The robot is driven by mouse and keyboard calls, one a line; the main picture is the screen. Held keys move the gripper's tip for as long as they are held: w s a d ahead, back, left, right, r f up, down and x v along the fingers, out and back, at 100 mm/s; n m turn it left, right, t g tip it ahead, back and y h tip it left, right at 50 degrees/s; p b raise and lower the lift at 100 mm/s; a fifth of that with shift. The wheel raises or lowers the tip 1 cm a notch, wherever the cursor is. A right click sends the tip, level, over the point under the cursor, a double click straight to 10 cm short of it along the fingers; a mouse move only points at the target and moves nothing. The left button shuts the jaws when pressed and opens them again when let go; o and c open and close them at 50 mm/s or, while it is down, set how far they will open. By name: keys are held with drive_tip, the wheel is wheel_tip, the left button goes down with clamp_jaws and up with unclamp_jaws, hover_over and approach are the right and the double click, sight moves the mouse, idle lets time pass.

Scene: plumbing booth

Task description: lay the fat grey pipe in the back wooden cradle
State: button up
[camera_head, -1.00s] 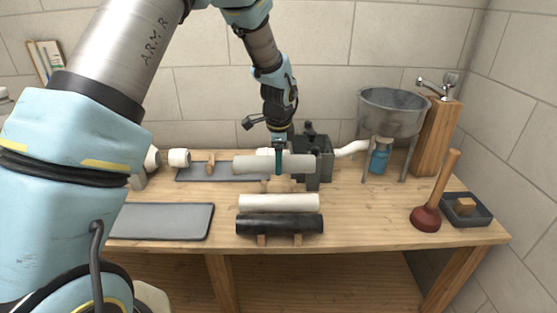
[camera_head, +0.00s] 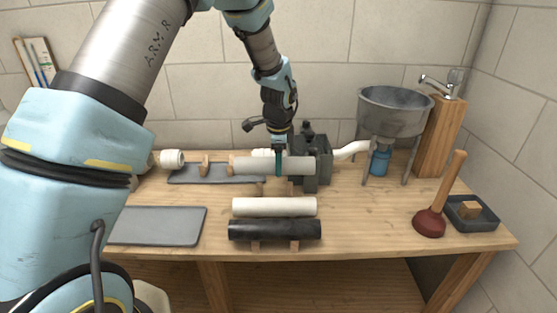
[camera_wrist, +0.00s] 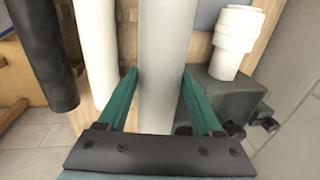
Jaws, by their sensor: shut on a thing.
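My gripper (camera_head: 279,168) is shut on the fat grey pipe (camera_head: 250,166), near the middle of its length. The pipe is level and runs left to right. In the wrist view, the grey pipe (camera_wrist: 165,50) passes between the two green fingers of my gripper (camera_wrist: 160,78). Wooden blocks of the back cradle (camera_head: 272,187) show just below and in front of the pipe. The pipe hides part of that area, and I cannot tell whether it touches the wood.
A white pipe (camera_head: 274,207) and a black pipe (camera_head: 274,230) on a wooden cradle lie in front. A dark vise-like block (camera_head: 322,160) stands close at the pipe's right end. Upright wooden pegs (camera_head: 204,165) stand left. A grey mat (camera_head: 160,226) lies front left.

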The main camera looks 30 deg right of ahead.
drive_tip(key=shift+f+b, duration=2.4)
drive_tip(key=shift+f, duration=1.6)
drive_tip(key=o, duration=1.5)
drive_tip(key=r, duration=0.3)
drive_tip(key=s+r+b, duration=0.1)
drive_tip(key=r, duration=0.3)
drive_tip(key=s+a+r+b, duration=0.1)
drive_tip(key=r, duration=0.2)
drive_tip(key=shift+r, duration=0.35)
drive_tip(key=shift+w, duration=0.1)
